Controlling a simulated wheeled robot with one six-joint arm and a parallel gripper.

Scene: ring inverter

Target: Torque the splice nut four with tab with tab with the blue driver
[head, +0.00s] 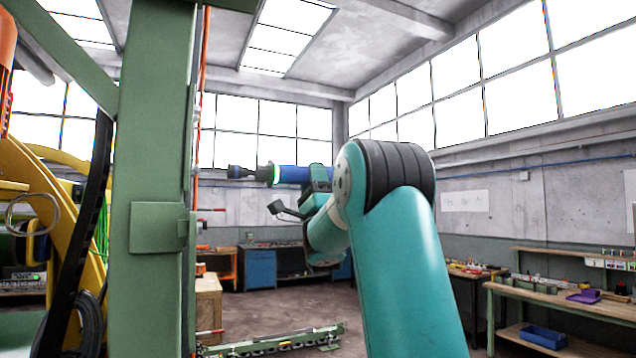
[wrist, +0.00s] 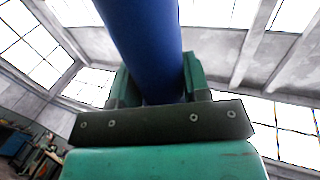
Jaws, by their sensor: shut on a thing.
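The blue driver (head: 292,174) is held level in my gripper (head: 318,178), with its green-ringed collar and dark socket end pointing left toward the green post. In the wrist view its blue body (wrist: 146,45) rises between the two green fingers of my gripper (wrist: 155,88), which are shut on it. The socket tip (head: 236,170) is in open air, apart from the green post in the picture. I cannot pick out the splice nut with tab in either view.
A thick green post (head: 155,180) stands left of the driver, with orange pipe along its edge. Yellow curved framework (head: 62,210) is at far left. A low green rail (head: 280,342) lies on the floor. Workbenches (head: 560,298) stand at right; the floor between is open.

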